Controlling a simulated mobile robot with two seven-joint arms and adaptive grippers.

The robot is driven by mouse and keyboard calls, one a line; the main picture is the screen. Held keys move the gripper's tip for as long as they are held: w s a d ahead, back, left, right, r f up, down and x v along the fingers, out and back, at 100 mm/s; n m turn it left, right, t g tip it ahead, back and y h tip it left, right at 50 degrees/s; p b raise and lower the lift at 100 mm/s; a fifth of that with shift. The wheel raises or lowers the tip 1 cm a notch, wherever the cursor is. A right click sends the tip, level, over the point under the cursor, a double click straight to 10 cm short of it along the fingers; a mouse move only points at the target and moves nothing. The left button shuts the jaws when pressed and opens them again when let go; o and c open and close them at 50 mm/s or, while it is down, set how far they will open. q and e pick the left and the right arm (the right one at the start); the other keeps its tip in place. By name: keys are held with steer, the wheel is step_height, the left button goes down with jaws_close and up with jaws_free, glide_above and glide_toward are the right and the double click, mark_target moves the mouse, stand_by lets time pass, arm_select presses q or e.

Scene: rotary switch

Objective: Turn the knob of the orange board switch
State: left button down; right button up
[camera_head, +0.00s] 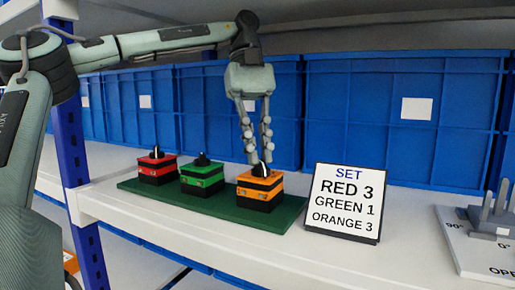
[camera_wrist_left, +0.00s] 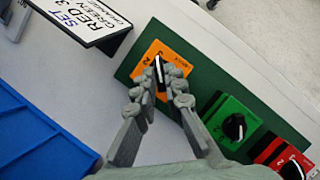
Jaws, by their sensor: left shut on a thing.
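The orange board switch (camera_head: 259,189) is a box with orange and black layers at the right end of a green board (camera_head: 225,205). My left gripper (camera_head: 261,157) reaches down over it from above. It is shut on the black knob (camera_wrist_left: 160,70), with one fingertip on each side. The knob has a white line, and in the left wrist view that line runs roughly up and down, its upper end near a digit on the orange face (camera_wrist_left: 172,60). The fingers partly hide the knob and its markings. My right gripper is not in view.
A red switch (camera_head: 157,168) and a green switch (camera_head: 202,178) stand left of the orange one. A sign (camera_head: 344,202) reads SET RED 3, GREEN 1, ORANGE 3. Blue crates (camera_head: 350,110) line the back. A grey device (camera_head: 490,222) is at far right.

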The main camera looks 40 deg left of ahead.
arm_select(q)
steer(key=shift+m, duration=0.3)
stand_by(0.4)
steer(key=c, duration=1.6)
jaws_free()
steer(key=shift+r, duration=0.1)
steer(key=shift+w+a+r, duration=0.1)
steer(key=shift+w+r, duration=0.05)
steer(key=shift+r, duration=0.15)
steer(key=w+a, duration=0.5)
steer(key=a, duration=0.5)
steer(key=shift+w+a+r, duration=0.2)
steer(key=shift+w+a, duration=0.15)
steer(key=shift+a, duration=0.05)
